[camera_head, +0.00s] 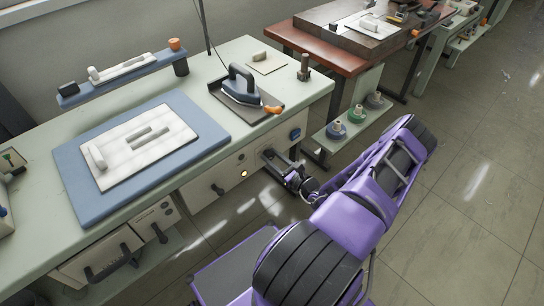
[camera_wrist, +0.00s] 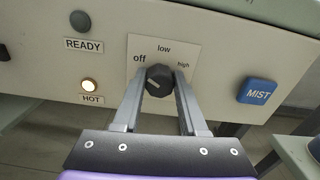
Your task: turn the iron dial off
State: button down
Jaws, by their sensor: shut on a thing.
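The iron dial (camera_wrist: 159,80) is a dark ribbed knob on a cream panel, with labels "off" at upper left, "low" above and "high" at right. A pale mark shows on the left part of its face; its exact setting is hard to tell. My gripper (camera_wrist: 160,88) has one finger on each side of the dial and is shut on it. In the head view my gripper (camera_head: 268,155) reaches the bench's front panel, and the dial is hard to make out there. The iron (camera_head: 241,88) stands on a dark plate on the bench top.
The HOT lamp (camera_wrist: 89,85) glows; the READY lamp (camera_wrist: 80,20) is dark. A blue MIST button (camera_wrist: 257,91) sits right of the dial. A drawer handle (camera_head: 217,189) is at lower left of the panel. A low shelf (camera_head: 345,132) with several spools stands to the right.

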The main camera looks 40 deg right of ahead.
dwell(0.4)
jog(key=shift+c, duration=2.2)
grip_release()
jog(key=s+d, duration=0.1)
jog(key=s, duration=1.6)
jog(key=shift+s+d, duration=0.2)
jog(key=shift+s, duration=0.05)
